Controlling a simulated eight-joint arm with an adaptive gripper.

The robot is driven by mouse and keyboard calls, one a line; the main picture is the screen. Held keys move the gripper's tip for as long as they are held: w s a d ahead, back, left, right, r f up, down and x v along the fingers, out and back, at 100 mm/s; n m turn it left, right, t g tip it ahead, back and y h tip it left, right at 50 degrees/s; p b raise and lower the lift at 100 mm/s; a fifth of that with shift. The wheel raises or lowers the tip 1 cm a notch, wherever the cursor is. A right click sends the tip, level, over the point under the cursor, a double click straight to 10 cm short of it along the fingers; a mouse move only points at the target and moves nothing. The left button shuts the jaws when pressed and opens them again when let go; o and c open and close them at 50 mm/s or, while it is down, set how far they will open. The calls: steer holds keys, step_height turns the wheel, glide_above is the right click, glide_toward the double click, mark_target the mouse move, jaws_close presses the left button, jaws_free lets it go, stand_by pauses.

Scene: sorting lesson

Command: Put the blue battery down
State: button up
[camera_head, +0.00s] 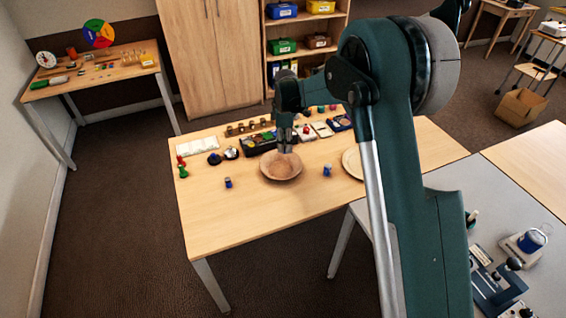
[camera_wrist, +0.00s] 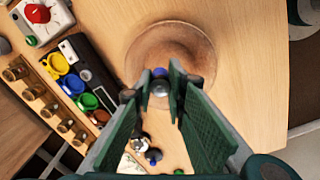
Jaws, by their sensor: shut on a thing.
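My gripper (camera_head: 285,149) is over the round wooden bowl (camera_head: 271,177) on the near table. In the wrist view my gripper (camera_wrist: 161,86) is shut on a small blue and silver cylinder, the blue battery (camera_wrist: 160,88), seen nearly end-on between the fingertips. The bowl (camera_wrist: 190,42) lies behind it in that view. In the head view the fingers hide most of the battery, and I cannot tell whether it touches the bowl. Two other small blue cylinders stand on the table, one left of the bowl (camera_head: 228,183) and one right of it (camera_head: 327,170).
A black tray of coloured cups (camera_wrist: 82,80) and a wooden rack of several pegs (camera_wrist: 47,95) lie behind the bowl. A pale plate (camera_head: 352,162) is at the right, partly behind my arm. Red and green pieces (camera_head: 182,170) stand at the left. The table's front is clear.

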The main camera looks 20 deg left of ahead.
steer(key=shift+f+b, duration=0.4)
steer(key=shift+f, duration=2.3)
steer(key=shift+f, duration=0.1)
steer(key=shift+f+b, duration=0.3)
steer(key=shift+f, duration=1.45)
steer(key=shift+f, duration=0.15)
steer(key=o, duration=0.9)
step_height(320, 180, up, 12)
steer(key=shift+s+r+p, duration=0.1)
steer(key=shift+r+p, duration=0.05)
steer(key=shift+p, duration=0.7)
